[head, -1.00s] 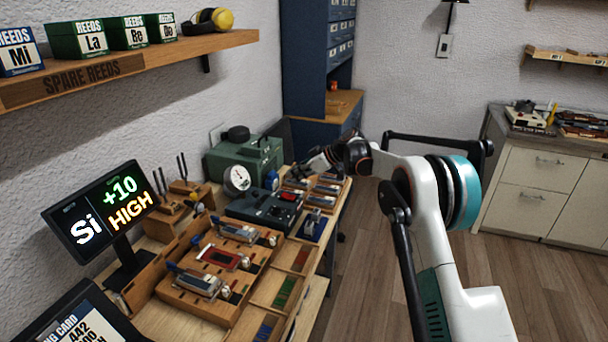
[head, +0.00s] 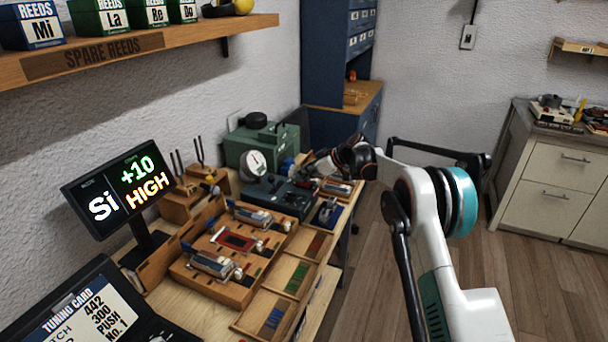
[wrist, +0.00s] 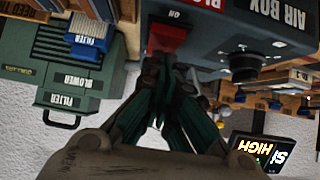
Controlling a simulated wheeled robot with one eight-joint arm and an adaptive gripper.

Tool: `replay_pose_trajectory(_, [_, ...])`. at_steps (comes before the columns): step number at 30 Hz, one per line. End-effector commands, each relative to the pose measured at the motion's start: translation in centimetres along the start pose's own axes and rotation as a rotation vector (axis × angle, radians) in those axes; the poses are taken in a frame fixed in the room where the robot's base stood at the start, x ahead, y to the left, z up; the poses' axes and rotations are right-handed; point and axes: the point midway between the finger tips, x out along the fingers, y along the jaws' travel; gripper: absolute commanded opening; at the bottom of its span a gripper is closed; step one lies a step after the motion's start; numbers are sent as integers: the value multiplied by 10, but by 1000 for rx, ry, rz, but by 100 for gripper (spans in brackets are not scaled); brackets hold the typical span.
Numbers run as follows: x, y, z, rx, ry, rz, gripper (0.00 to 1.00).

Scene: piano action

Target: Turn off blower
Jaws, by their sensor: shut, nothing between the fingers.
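The green blower (head: 262,150) with a round white gauge stands against the wall in the head view. In the wrist view it appears upside down at the left, with BLOWER and FILTER labels (wrist: 75,88). The dark air box (head: 272,197) sits in front of it and fills the top right of the wrist view (wrist: 240,35). A red switch (wrist: 167,36) marked ON is on its face. My gripper (wrist: 174,64) is shut and empty, its tips right by the switch. I cannot tell whether they touch it. In the head view my gripper (head: 310,170) hides the switch.
A black knob (wrist: 245,68) is beside the switch on the air box. A wooden reed rack (head: 240,265) and a display (head: 118,190) reading Si +10 HIGH stand nearer on the bench. Open floor (head: 400,290) lies to the right.

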Motion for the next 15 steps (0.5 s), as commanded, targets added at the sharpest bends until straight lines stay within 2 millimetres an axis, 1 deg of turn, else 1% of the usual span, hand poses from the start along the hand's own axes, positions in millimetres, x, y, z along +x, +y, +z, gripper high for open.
replay_pose_trajectory(1, [3, 0, 0, -1, -9, -1, 0])
replay_pose_trajectory(8, [2, 0, 1, -1, -8, -1, 0])
replay_pose_trajectory(15, [-4, 0, 7, 0, -9, 0, 0])
